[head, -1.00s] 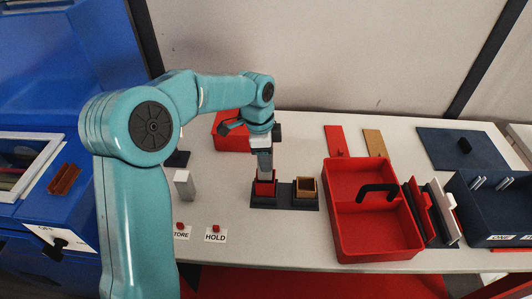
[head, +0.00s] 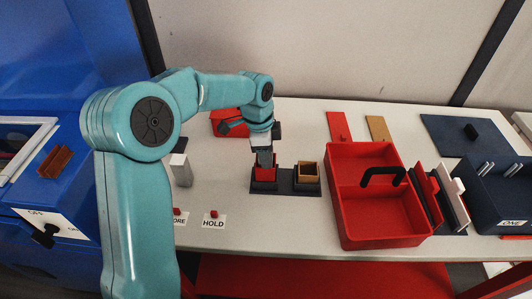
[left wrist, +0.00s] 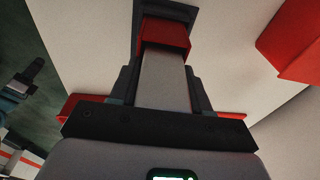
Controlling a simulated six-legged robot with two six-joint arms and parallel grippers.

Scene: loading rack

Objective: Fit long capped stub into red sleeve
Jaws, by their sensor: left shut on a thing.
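My left gripper (head: 264,152) is shut on a long grey stub (left wrist: 164,82), which points down at the red sleeve (head: 265,173). The sleeve stands upright on a dark base (head: 286,186), left of a brown sleeve (head: 308,171). In the left wrist view the stub runs between the two dark fingers of my gripper (left wrist: 162,88) to the red sleeve (left wrist: 165,35). Its far end is hidden by the sleeve wall and appears to be inside. The stub's cap is hidden by the gripper. My right gripper is not in view.
A pale upright block (head: 181,171) stands left of the base. HOLD label (head: 213,222) lies in front. A red tray with a black handle (head: 380,215) is to the right, a red box (head: 224,122) behind the arm. Table is clear between the block and the base.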

